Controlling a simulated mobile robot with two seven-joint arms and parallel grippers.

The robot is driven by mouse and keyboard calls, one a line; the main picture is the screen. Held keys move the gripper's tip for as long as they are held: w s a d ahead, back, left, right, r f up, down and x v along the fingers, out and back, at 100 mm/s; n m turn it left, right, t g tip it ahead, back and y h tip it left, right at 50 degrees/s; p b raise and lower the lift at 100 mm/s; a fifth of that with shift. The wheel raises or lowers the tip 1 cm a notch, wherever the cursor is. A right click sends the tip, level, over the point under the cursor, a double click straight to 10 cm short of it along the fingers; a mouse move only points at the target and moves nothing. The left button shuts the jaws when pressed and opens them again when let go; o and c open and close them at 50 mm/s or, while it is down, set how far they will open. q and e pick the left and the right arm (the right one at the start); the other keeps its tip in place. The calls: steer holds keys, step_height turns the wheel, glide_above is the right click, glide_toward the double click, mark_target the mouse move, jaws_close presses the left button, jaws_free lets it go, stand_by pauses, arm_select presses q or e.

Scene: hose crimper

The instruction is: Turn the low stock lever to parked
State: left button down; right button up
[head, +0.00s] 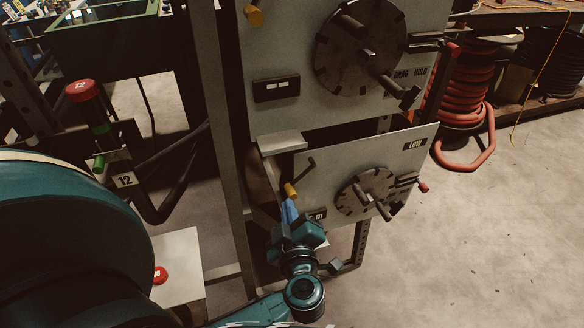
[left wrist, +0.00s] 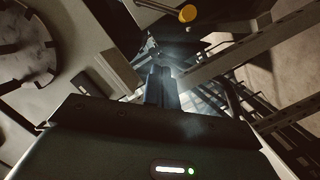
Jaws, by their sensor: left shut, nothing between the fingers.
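The lower grey panel (head: 325,185) carries a "LOW" label (head: 415,143) at its upper right. On its left side is a dark lever (head: 304,172) slanting down-left to a yellow knob (head: 291,190). The yellow knob also shows at the top of the left wrist view (left wrist: 188,13). My left gripper (head: 289,209) is just below the knob, pointing up at the panel's left edge. Its fingers (left wrist: 160,85) are shut and empty, apart from the knob in the wrist view. My gripper and wrist hide the panel's lower left corner and part of a small label plate. My right gripper is out of view.
A slotted dial (head: 352,205) with a protruding handle and a red-tipped rod (head: 424,187) sits right of the lever. The upper panel (head: 290,50) and a small ledge (head: 280,142) are above. A rack post (head: 218,130) stands left. Open floor lies right.

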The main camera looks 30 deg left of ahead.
arm_select(q)
steer(key=r+m+g+p, duration=0.1)
steer(key=m+p, duration=0.1)
glide_above(289, 195)
steer(key=s, duration=0.2)
step_height(289, 195, down, 3)
steer(key=shift+w+d+f+m+g+b, duration=0.1)
steer(key=shift+f+m+g+b, duration=0.1)
steer(key=shift+f+b, duration=0.25)
steer(key=shift+w+d+f+m+g+b, duration=0.1)
steer(key=shift+f+m+b, duration=0.15)
steer(key=shift+f, duration=0.4)
steer(key=shift+w+d+f, duration=0.15)
steer(key=shift+d+f, duration=0.05)
steer(key=shift+f, duration=0.35)
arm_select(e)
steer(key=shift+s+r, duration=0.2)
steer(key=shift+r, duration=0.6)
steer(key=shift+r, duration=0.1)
